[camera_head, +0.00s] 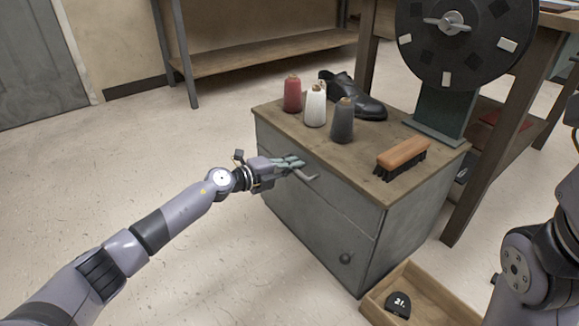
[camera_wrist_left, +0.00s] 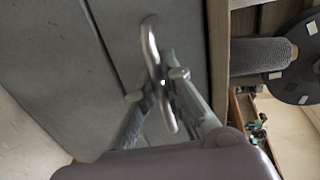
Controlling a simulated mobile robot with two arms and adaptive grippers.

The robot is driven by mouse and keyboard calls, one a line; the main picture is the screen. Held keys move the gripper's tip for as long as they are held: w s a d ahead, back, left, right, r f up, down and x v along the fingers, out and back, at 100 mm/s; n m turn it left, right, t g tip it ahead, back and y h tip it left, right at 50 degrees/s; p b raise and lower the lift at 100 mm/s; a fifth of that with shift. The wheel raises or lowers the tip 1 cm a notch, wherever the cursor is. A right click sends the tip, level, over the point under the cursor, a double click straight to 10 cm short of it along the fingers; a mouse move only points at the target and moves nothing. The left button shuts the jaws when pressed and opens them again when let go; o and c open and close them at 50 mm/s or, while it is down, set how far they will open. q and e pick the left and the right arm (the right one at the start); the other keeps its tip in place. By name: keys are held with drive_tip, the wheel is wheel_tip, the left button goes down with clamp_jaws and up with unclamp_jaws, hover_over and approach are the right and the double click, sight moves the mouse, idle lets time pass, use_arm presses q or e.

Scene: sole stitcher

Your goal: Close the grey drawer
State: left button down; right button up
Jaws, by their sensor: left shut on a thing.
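The grey drawer (camera_head: 337,194) is the upper front of a grey cabinet with a wooden top. Its front looks almost flush with the cabinet, but I cannot tell whether a small gap is left. My left gripper (camera_head: 298,168) is shut on the drawer's metal handle (camera_head: 308,177). In the left wrist view, the two fingers (camera_wrist_left: 162,88) close around the curved handle (camera_wrist_left: 151,45), with the grey drawer front (camera_wrist_left: 122,22) behind it. My right arm shows at the right edge of the head view, but its gripper is out of view.
On the cabinet top (camera_head: 345,163) stand a red, a white and a dark thread cone (camera_head: 342,121), a black shoe (camera_head: 362,100) and a brush (camera_head: 403,156). A lower door has a round knob (camera_head: 345,258). An open wooden crate (camera_head: 445,296) sits at the cabinet's right. The floor at left is clear.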

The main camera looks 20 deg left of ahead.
use_arm(q)
drive_tip(key=c, duration=2)
unclamp_jaws()
drive_tip(key=shift+w+d, duration=0.1)
drive_tip(key=shift+w, duration=0.1)
drive_tip(key=shift+o, duration=0.2)
drive_tip(key=shift+s, duration=0.15)
drive_tip(key=shift+s+a+r, duration=0.1)
drive_tip(key=shift+s+a, duration=0.1)
drive_tip(key=shift+a, duration=0.05)
drive_tip(key=v, duration=1.1)
drive_tip(key=shift+s+a, duration=0.1)
